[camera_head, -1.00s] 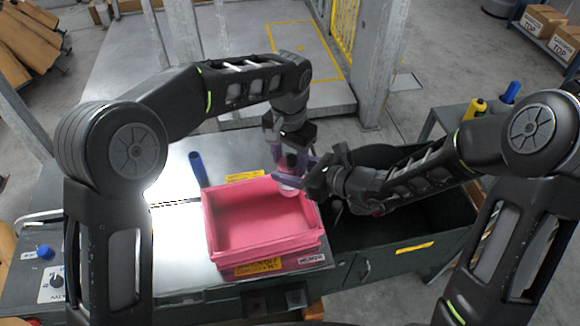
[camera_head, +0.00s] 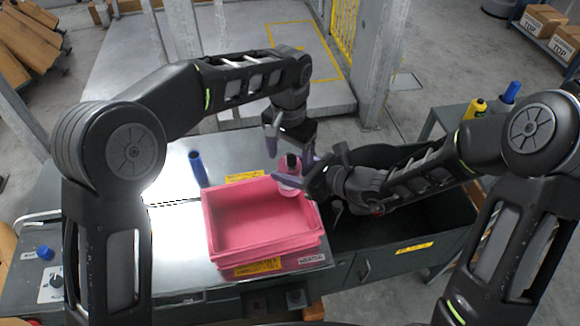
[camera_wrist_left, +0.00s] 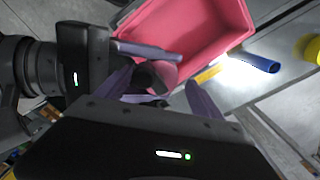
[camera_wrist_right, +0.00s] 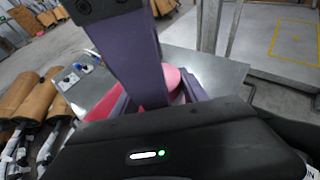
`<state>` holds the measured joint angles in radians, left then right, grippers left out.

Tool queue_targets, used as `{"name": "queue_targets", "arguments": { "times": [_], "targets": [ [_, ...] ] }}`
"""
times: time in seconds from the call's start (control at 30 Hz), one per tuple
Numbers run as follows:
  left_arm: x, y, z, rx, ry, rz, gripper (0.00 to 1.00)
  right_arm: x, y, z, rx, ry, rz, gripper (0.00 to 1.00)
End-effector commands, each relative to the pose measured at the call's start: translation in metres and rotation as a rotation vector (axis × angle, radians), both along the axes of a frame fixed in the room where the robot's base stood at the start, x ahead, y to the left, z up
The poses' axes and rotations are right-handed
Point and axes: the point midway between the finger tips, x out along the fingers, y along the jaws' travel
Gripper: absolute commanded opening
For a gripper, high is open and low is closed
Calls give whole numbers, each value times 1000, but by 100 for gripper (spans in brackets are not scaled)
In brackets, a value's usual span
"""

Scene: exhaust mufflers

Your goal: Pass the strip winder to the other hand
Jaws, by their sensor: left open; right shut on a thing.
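The strip winder (camera_head: 290,181) is a small pink round piece with a black part on top. It is above the back right corner of the pink crate (camera_head: 211,232). My right gripper (camera_head: 295,184), coming from the right, is shut on it. My left gripper (camera_head: 289,152) is open just above the winder, its purple fingers spread and apart from it. In the left wrist view the winder (camera_wrist_left: 166,73) shows beyond the open fingers, with the right gripper's finger (camera_wrist_left: 150,51) beside it. In the right wrist view the winder (camera_wrist_right: 172,78) is partly hidden behind a purple finger.
A blue cylinder (camera_head: 198,168) stands left of the crate on the metal bench (camera_head: 165,222). Yellow and blue bottles (camera_head: 475,108) stand at the far right. The bench left of the crate is mostly clear.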

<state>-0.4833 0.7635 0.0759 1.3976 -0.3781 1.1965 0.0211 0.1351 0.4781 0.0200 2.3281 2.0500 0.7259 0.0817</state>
Motion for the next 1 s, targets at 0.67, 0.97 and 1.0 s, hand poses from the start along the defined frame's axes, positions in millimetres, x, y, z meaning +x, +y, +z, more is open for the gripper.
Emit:
{"name": "queue_targets", "arguments": {
  "times": [0.67, 0.97, 1.0],
  "targets": [
    [0, 0, 65, -1, 1, -1, 77, 0, 0, 0, 1, -1, 0, 6],
    [12, 3, 55, -56, -3, 44, 77, 0, 0, 0, 1, -1, 0, 6],
    [19, 5, 50, -85, -5, 68, 77, 0, 0, 0, 1, -1, 0, 6]
  ]
}}
